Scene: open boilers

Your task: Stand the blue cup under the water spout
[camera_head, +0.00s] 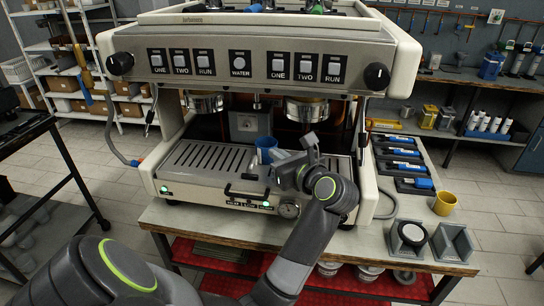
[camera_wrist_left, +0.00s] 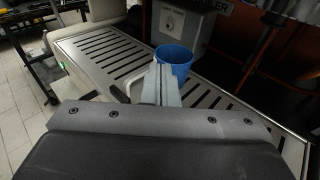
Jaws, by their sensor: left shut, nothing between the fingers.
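The blue cup (camera_head: 264,143) appears upright on the slotted drip tray (camera_head: 205,160) of the coffee machine, toward its back. It also shows in the left wrist view (camera_wrist_left: 175,58), just beyond the fingers, with its lower part hidden by them. The small water spout (camera_head: 257,102) hangs under the WATER button, between the two brew heads, roughly above the cup. My left gripper (camera_head: 281,156) is shut and empty, right at the near side of the cup. Its closed fingers show in the left wrist view (camera_wrist_left: 161,85); whether they touch the cup I cannot tell. My right gripper is not in view.
Brew heads (camera_head: 305,108) hang over the tray on both sides of the spout. A black handle (camera_head: 246,190) and a gauge (camera_head: 289,210) are at the machine's front. A yellow cup (camera_head: 445,203) and grey holders (camera_head: 408,238) stand at the right of the table.

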